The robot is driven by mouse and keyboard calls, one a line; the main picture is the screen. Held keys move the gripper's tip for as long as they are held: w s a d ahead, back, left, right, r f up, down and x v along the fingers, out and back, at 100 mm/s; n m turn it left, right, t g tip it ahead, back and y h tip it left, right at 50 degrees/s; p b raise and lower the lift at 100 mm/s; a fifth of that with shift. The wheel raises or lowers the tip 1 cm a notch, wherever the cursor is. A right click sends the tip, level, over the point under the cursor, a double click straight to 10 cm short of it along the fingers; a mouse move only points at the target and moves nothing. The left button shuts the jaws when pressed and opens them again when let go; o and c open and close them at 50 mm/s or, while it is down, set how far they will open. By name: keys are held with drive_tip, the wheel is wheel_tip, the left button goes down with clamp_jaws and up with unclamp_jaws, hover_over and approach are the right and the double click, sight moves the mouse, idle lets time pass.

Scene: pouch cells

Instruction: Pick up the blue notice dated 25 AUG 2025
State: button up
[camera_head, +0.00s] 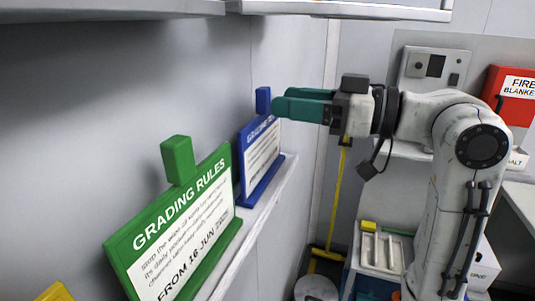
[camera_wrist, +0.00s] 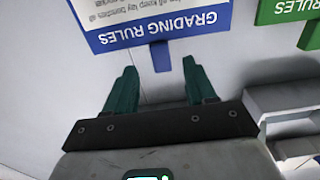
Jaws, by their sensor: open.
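The blue notice (camera_head: 260,155) headed GRADING RULES stands on a narrow wall ledge in the head view, with a blue tab (camera_head: 263,100) on its top edge. Its date cannot be read. In the wrist view the blue notice (camera_wrist: 185,40) appears upside down, its tab (camera_wrist: 160,57) pointing between my fingers. My gripper (camera_head: 280,105) has green fingers and is open and empty, close to the tab.
A green notice (camera_head: 180,230) dated FROM 16 JUN stands nearer on the same ledge (camera_head: 255,215), with its own tab (camera_head: 178,160). A yellow piece (camera_head: 55,292) shows at the lower left. A red fire blanket box (camera_head: 512,95) hangs at the right. A wall cabinet (camera_head: 340,8) overhangs above.

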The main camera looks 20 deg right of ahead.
sight(269, 101)
drive_tip(key=shift+p+x, duration=0.95)
drive_tip(key=shift+x, duration=1.8)
drive_tip(key=shift+f, duration=0.1)
drive_tip(key=shift+c, duration=0.2)
drive_tip(key=shift+s, duration=0.1)
clamp_jaws()
